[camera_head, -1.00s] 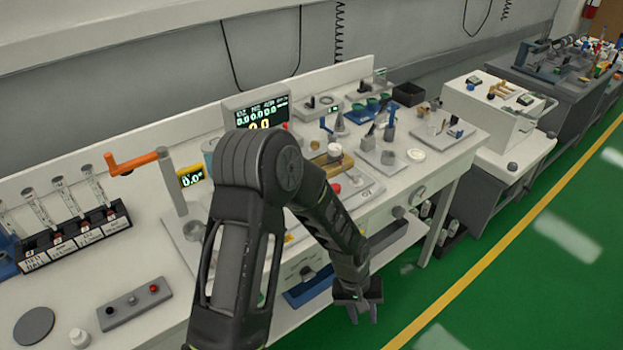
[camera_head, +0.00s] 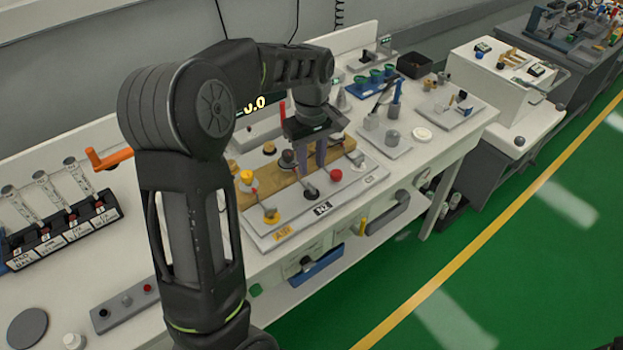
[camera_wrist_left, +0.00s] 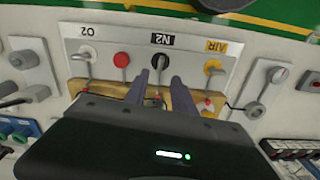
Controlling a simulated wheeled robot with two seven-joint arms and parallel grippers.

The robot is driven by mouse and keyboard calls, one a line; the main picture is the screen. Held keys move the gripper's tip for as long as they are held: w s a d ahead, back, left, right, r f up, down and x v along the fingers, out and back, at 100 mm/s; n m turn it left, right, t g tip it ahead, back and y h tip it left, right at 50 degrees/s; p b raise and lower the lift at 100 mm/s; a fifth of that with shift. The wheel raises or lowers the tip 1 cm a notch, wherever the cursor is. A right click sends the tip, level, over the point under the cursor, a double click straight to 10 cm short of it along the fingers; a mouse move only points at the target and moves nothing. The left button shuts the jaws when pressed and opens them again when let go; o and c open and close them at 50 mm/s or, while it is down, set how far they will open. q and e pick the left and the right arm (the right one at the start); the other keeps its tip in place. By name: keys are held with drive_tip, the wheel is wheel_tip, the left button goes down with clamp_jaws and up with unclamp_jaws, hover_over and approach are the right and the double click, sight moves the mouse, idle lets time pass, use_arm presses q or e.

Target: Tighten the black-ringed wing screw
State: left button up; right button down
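The pale gas panel (camera_head: 345,192) lies on the cart top with AIR, N2 and O2 labels. The black-ringed wing screw (camera_head: 310,192) appears to be the black round part with a grey lever beside the N2 label; it also shows in the left wrist view (camera_wrist_left: 150,60). Yellow-ringed (camera_wrist_left: 213,67) and white-ringed (camera_wrist_left: 82,56) ones sit to either side. My left gripper (camera_head: 321,158) points down over the brass block (camera_head: 262,188). In the wrist view its fingers (camera_wrist_left: 159,80) are apart, with the black ring just beyond the tips. Contact cannot be told. My right gripper is out of view.
A red button (camera_head: 331,175) sits close to the black ring. A display (camera_head: 255,108) stands behind my arm, partly hidden. A grey block with a blue-handled tool (camera_head: 395,95) is to the right. The green floor (camera_head: 450,260) in front is clear.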

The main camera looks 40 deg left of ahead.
sight(312, 185)
use_arm(q)
wheel_tip(312, 185, down, 7)
drive_tip(key=shift+s+d+r+p, duration=0.1)
drive_tip(key=shift+p, duration=0.45)
drive_tip(key=shift+c, duration=0.3)
clamp_jaws()
